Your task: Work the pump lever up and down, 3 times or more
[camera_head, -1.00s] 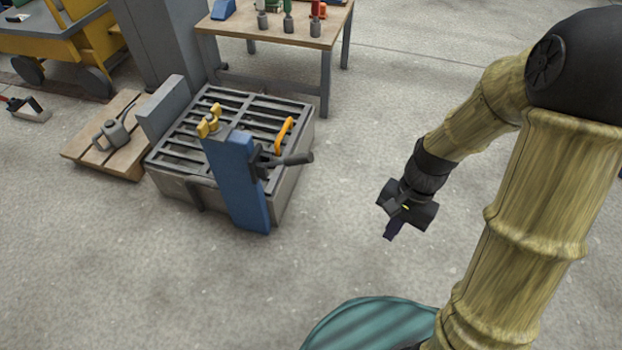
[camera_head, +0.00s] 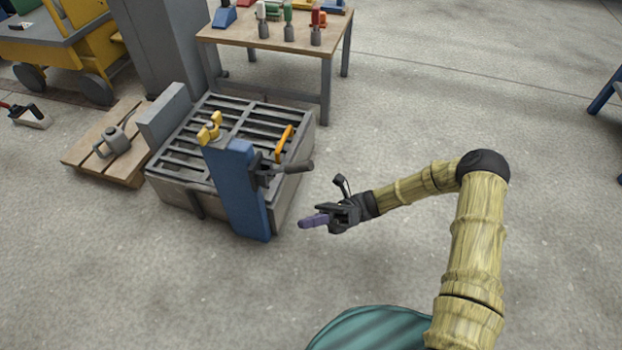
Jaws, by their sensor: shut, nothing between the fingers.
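The pump lever (camera_head: 292,167) is a dark grey handle that sticks out to the right from the upper side of a blue upright post (camera_head: 240,190). It lies close to level, tipped slightly up at its free end. My gripper (camera_head: 305,222) is to the right of the post and, in the picture, below the lever's free end. Its purple fingers are together with nothing between them and point left towards the post. A gap of floor shows between the fingertips and the post, and the gripper is apart from the lever.
A workbench (camera_head: 290,50) stands behind.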

